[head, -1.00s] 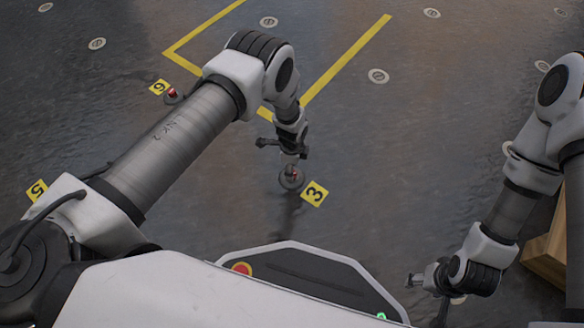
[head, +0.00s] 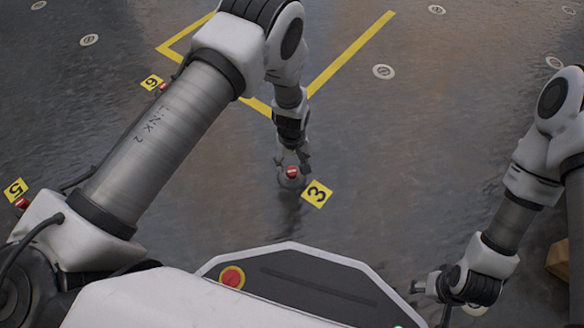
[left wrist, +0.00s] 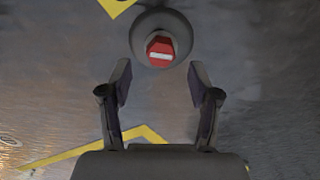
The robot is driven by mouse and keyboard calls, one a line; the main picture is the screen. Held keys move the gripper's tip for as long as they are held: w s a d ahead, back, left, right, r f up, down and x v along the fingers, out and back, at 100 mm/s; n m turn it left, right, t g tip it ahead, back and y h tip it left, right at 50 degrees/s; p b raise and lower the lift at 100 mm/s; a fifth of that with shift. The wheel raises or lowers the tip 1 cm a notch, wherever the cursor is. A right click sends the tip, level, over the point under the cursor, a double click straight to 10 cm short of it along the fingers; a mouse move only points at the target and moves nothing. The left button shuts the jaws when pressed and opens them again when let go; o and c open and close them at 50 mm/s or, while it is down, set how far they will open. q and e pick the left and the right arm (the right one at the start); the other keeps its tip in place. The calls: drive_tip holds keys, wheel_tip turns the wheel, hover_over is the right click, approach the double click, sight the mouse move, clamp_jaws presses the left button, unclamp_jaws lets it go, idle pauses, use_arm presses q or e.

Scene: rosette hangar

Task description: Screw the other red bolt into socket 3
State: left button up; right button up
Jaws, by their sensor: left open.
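A red bolt (head: 292,172) with a white bar on its head stands in the round grey socket 3 (head: 288,184), beside the yellow label 3 (head: 318,194). In the left wrist view the red bolt head (left wrist: 160,51) sits at the middle of the round socket (left wrist: 182,28). My left gripper (head: 293,156) is open just above and behind the bolt. Its two fingers (left wrist: 160,82) are spread apart, with the bolt beyond their tips and nothing between them. My right gripper (head: 428,286) is low at the right, away from the socket; its jaws are too small to judge.
Label 6 (head: 152,82) and label 5 (head: 16,188) mark spots at the left, each with a red bolt near it. Yellow tape (head: 350,55) and several white floor discs lie farther off. A wooden block (head: 560,262) is at the right edge. Floor around socket 3 is clear.

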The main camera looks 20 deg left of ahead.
use_arm(q)
drive_tip(key=shift+f+n+b, duration=0.3)
drive_tip(key=shift+n+b, duration=0.15)
drive_tip(key=shift+n, duration=0.75)
use_arm(e)
drive_tip(key=shift+w+f, duration=0.25)
drive_tip(key=shift+f, duration=0.75)
use_arm(q)
drive_tip(key=shift+r+n+p, duration=0.3)
drive_tip(key=shift+r+n, duration=0.05)
drive_tip(key=shift+n, duration=0.55)
use_arm(e)
drive_tip(key=shift+r, duration=0.3)
use_arm(q)
drive_tip(key=shift+f, duration=0.1)
drive_tip(key=shift+s+f, duration=0.1)
drive_tip(key=shift+f, duration=0.8)
use_arm(e)
drive_tip(key=shift+f, duration=0.1)
use_arm(q)
drive_tip(key=shift+f, duration=0.1)
